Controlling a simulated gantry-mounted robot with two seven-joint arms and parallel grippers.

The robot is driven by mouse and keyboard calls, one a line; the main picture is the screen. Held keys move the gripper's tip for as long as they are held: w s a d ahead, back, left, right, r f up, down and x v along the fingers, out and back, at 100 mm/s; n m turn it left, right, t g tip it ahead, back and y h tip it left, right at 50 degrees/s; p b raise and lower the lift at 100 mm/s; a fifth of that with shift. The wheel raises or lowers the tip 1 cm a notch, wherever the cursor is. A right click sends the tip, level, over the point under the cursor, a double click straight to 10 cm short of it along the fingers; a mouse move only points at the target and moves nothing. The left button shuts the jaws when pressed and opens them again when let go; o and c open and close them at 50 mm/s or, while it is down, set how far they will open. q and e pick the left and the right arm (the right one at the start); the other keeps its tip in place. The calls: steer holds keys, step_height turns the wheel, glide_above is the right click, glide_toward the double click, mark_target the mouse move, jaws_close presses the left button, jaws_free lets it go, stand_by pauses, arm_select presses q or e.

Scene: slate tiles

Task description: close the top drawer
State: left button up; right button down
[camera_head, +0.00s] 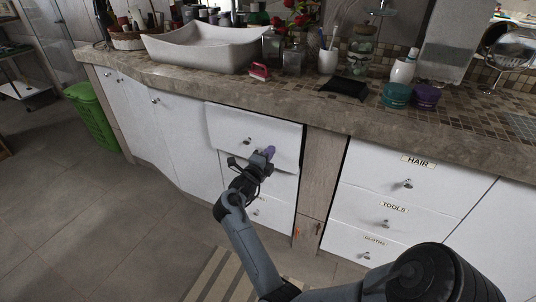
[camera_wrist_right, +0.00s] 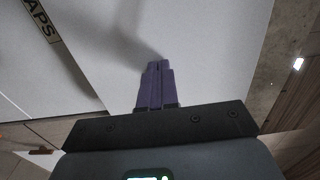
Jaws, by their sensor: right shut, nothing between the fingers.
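The top drawer (camera_head: 240,133) is the white front with a round knob under the counter, left of the wood post. Its front stands out a little from the drawers below it. My right gripper (camera_head: 268,153) is at the lower right part of that front, with its purple fingers shut and empty. In the right wrist view the purple fingers (camera_wrist_right: 156,85) are together and point at a broad white panel (camera_wrist_right: 200,45). I cannot tell whether the tips touch it. My left gripper is not in view.
The stone counter (camera_head: 330,112) overhangs the drawers and holds a white basin (camera_head: 215,48), jars and cups. A wood post (camera_head: 318,185) separates this stack from labelled drawers (camera_head: 400,180) on the right. A green bin (camera_head: 92,115) stands at the left. The floor in front is open, with a striped mat (camera_head: 222,278).

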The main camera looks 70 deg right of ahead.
steer(key=shift+a, duration=0.1)
steer(key=d+b, duration=0.1)
steer(key=d, duration=0.3)
steer(key=shift+s+d+f, duration=0.1)
steer(key=shift+d, duration=0.1)
steer(key=shift+s+a+f, duration=0.1)
steer(key=shift+f, duration=0.05)
steer(key=shift+a, duration=0.1)
